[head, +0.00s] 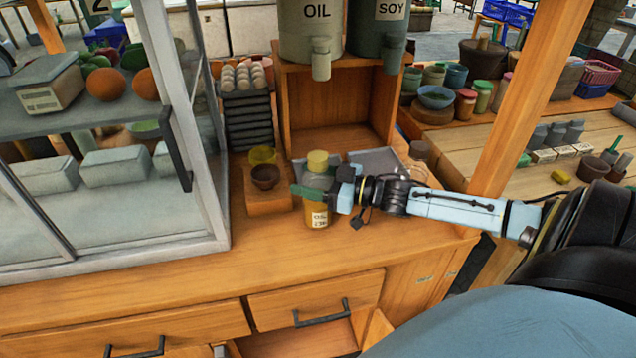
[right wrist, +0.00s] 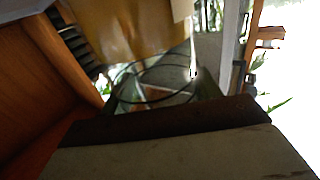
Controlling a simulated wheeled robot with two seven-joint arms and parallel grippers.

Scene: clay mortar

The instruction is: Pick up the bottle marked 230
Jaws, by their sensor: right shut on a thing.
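A clear bottle with a yellow cap and yellow-brown contents (head: 318,212) stands upright on the wooden counter, as far as I can tell. Its white label has small print; I cannot read the number surely. My right gripper (head: 318,193) reaches in from the right and is shut on the bottle around its middle, with a green finger showing at the bottle's left side. In the right wrist view a large amber surface, likely the bottle (right wrist: 130,30), fills the top. My left gripper is not in view.
A small dark bowl (head: 265,177) on a wooden block stands just left of the bottle. A glass cabinet (head: 205,150) is at the left, and a wooden shelf (head: 283,110) with oil and soy dispensers stands behind. A metal tray (head: 375,160) lies behind my arm. The front counter is clear.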

